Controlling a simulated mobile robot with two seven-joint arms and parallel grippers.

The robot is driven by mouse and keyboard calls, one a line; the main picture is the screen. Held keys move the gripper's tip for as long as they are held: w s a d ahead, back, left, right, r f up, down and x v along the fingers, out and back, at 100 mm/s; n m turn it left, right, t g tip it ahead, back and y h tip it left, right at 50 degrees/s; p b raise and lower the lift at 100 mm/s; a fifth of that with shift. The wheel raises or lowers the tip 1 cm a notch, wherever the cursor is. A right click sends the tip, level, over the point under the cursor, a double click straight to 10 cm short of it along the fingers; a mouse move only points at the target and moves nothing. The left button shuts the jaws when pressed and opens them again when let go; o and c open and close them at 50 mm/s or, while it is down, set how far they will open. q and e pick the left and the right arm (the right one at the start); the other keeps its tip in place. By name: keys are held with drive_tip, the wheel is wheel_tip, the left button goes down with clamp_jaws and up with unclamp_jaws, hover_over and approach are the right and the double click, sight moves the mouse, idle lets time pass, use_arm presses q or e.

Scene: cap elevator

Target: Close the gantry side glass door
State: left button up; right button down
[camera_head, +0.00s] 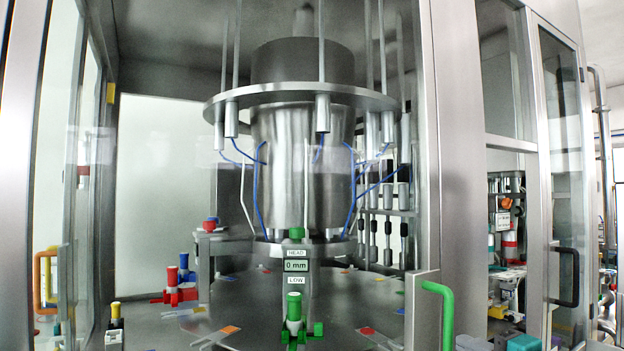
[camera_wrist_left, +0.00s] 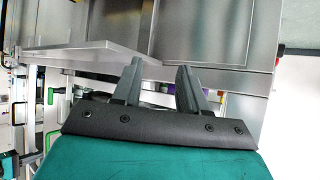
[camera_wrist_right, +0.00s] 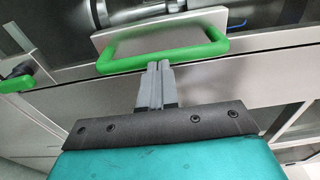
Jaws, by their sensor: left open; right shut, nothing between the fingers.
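In the head view, a glass door (camera_head: 564,180) in a metal frame with a black handle (camera_head: 566,277) stands at the right. A green handle (camera_head: 440,312) is on a metal plate at the front, right of centre. In the right wrist view, my right gripper (camera_wrist_right: 157,64) is shut and empty. Its fingertips are at the lower edge of a green handle (camera_wrist_right: 162,54); contact cannot be told. In the left wrist view, my left gripper (camera_wrist_left: 160,66) is open and empty, in front of grey metal panels (camera_wrist_left: 200,40). Neither gripper shows in the head view. I cannot tell which door is the gantry side one.
A round machine with a steel drum (camera_head: 300,170) and a turntable (camera_head: 270,305) fills the middle of the head view. A second green handle (camera_wrist_right: 16,82) shows in the right wrist view.

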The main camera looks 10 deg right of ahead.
drive_tip(key=shift+v, duration=1.85)
drive_tip(key=s+a+f+n+g, duration=0.1)
drive_tip(key=s+a+f+n, duration=0.15)
drive_tip(key=f, duration=0.45)
drive_tip(key=s+a+f+n+g, duration=0.1)
drive_tip(key=s+a+f+n, duration=0.15)
drive_tip(key=f, duration=0.45)
drive_tip(key=s+a+f+n+g, duration=0.15)
drive_tip(key=a+f, duration=0.25)
drive_tip(key=f, duration=0.4)
drive_tip(key=s+a+f+n+g+h, duration=0.1)
drive_tip(key=s+a+f+n, duration=0.3)
drive_tip(key=s+f, duration=0.4)
drive_tip(key=s+a+f+n+g+h, duration=0.2)
drive_tip(key=s+a+f+n, duration=0.2)
drive_tip(key=s+f+n, duration=0.2)
drive_tip(key=s+f, duration=0.2)
drive_tip(key=s, duration=0.2)
drive_tip(key=shift+s+a+f+h, duration=0.2)
drive_tip(key=shift+a+f+h, duration=0.1)
drive_tip(key=shift+a+f, duration=0.1)
